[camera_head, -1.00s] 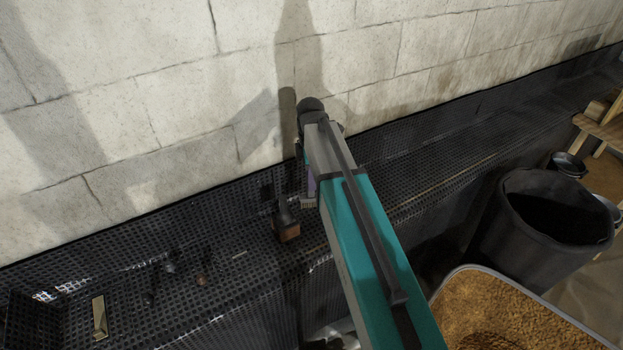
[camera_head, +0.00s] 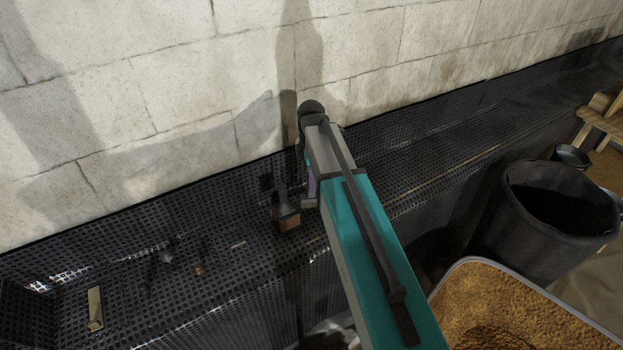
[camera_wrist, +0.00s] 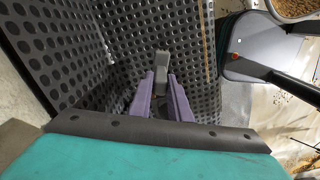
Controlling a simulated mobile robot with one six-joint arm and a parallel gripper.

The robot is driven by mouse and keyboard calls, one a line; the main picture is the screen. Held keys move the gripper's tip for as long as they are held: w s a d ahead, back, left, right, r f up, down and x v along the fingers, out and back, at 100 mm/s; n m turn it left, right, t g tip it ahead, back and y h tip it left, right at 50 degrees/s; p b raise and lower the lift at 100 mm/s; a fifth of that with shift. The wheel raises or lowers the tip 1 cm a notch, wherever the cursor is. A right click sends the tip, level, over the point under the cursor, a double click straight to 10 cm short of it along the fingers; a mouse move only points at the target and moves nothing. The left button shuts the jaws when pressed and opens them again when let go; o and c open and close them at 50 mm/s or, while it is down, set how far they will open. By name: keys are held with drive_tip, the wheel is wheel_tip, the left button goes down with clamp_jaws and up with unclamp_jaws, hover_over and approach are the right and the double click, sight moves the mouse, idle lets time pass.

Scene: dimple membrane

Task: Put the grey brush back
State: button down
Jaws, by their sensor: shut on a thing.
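My gripper shows in the wrist view (camera_wrist: 162,88), its two purple fingers shut on the grey brush (camera_wrist: 162,66). The brush's grey upper part sticks out past the fingertips, over the black perforated surface. In the head view my arm hides most of the gripper and the held brush; a purple finger (camera_head: 312,186) shows at the arm's left side. Whether the brush touches the surface cannot be told.
A dark-handled tool with a brown block (camera_head: 288,216) stands close left of my gripper on the black perforated ledge (camera_head: 225,262). Small dark items (camera_head: 166,256) and a tan strip (camera_head: 95,309) lie farther left. A stone wall (camera_head: 190,110) rises behind. A black bin (camera_head: 520,235) stands right.

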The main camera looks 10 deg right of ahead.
drive_tip(key=shift+f+b, duration=0.3)
drive_tip(key=shift+f, duration=1)
idle(0.4)
drive_tip(key=c, duration=1.6)
unclamp_jaws()
drive_tip(key=shift+o, duration=0.2)
drive_tip(key=shift+r+b, duration=0.1)
drive_tip(key=shift+b, duration=0.2)
wheel_tip(320, 180, up, 14)
drive_tip(key=b, duration=0.3)
drive_tip(key=shift+f, duration=0.2)
